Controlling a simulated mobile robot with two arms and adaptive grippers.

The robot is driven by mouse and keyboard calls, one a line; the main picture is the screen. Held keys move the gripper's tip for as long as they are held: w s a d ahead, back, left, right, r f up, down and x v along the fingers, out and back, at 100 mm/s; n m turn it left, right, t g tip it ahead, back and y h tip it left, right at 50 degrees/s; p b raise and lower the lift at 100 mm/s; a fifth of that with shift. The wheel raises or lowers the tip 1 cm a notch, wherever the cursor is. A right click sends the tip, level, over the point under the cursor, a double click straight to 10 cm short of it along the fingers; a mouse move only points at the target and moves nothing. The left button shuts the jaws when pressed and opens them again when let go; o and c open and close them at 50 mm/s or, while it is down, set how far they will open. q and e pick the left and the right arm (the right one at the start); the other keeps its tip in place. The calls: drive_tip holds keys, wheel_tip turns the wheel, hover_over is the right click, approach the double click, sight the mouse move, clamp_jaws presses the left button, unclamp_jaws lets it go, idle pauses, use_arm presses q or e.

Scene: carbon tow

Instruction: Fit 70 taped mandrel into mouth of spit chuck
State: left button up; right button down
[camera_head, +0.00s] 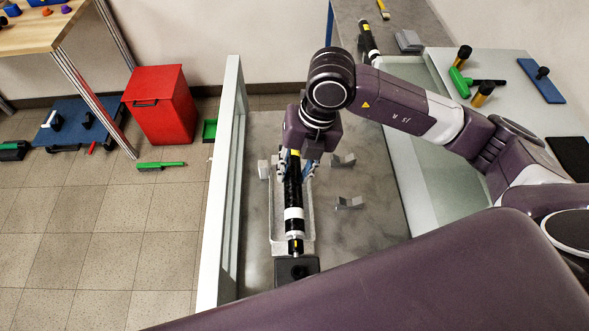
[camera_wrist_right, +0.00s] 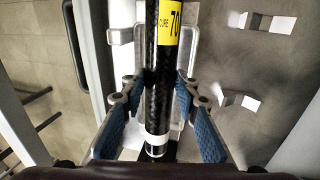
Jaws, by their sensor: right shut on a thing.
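The taped mandrel (camera_head: 293,195) is a long black rod with white bands. In the right wrist view, the mandrel (camera_wrist_right: 152,78) carries a yellow label reading 70. My right gripper (camera_head: 295,172) is shut on it around the upper part, with blue-padded fingers on either side in the right wrist view (camera_wrist_right: 156,95). The spit chuck (camera_head: 297,269) appears as a dark block at the near end of a pale tray (camera_head: 275,242). The mandrel's near end is beside or at the chuck; I cannot tell whether it is inside the mouth. My left gripper is not in view.
Grey brackets (camera_head: 349,203) stand on the grey bench right of the tray. A white rail (camera_head: 228,160) edges the bench at left. Another black rod (camera_head: 368,40) lies at the back. A green-handled tool (camera_head: 460,82) lies on the right-hand table.

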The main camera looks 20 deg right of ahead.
drive_tip(key=shift+s+a+f, duration=0.1)
drive_tip(key=shift+s, duration=0.1)
drive_tip(key=c, duration=1.4)
unclamp_jaws()
drive_tip(key=shift+s, duration=0.15)
drive_tip(key=shift+r, duration=0.25)
drive_tip(key=v, duration=1.1)
drive_tip(key=shift+r, duration=0.35)
